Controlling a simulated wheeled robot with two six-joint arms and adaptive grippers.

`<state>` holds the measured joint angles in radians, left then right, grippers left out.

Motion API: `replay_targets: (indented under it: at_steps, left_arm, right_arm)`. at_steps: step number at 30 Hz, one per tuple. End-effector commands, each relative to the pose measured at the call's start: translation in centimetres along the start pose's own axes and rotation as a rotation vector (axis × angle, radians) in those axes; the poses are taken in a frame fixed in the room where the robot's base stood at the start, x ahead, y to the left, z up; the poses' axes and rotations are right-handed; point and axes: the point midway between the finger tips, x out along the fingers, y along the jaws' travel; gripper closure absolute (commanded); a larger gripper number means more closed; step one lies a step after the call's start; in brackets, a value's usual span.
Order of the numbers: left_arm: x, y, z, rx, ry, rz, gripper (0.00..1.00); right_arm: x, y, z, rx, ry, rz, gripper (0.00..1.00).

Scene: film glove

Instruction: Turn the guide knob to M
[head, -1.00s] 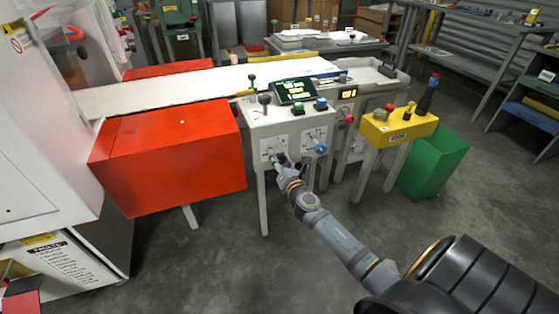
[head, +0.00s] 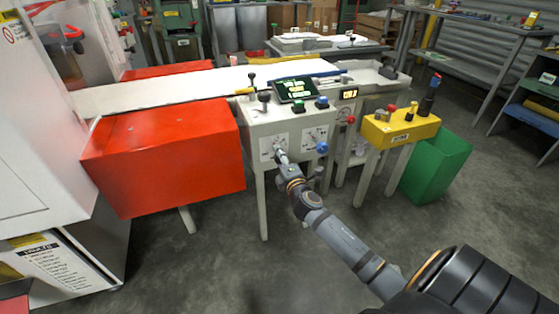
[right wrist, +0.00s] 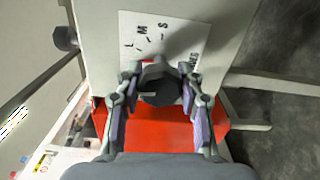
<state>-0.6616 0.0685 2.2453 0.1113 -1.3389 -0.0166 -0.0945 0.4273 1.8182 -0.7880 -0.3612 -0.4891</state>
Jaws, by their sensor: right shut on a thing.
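The guide knob (right wrist: 160,85) is a dark faceted knob on a white dial plate (right wrist: 136,56) marked L, M and S in the right wrist view. My right gripper (right wrist: 160,92) is shut on it, one finger on each side. In the head view my right gripper (head: 280,154) reaches the left dial plate (head: 267,147) on the front of the grey control box (head: 293,124). The gripper mostly hides the knob there. My left gripper is not in view.
A second dial plate (head: 315,134) with a blue knob (head: 322,147) is just right. A red box (head: 165,160) stands close on the left. A yellow button box (head: 401,128) and green bin (head: 436,165) are to the right. The floor in front is clear.

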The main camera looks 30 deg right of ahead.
Motion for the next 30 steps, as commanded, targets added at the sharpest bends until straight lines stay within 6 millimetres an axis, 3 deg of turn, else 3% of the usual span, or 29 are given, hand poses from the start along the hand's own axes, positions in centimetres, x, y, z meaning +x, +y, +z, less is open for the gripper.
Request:
replay_targets:
  at_steps: [15,30]
  left_arm:
    - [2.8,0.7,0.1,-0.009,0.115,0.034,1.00]
    - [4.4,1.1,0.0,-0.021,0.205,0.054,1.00]
  right_arm:
    - [0.0,-0.3,0.0,0.489,-0.001,-0.002,0.94]
    - [0.0,-0.3,0.0,0.904,-0.003,-0.003,0.94]
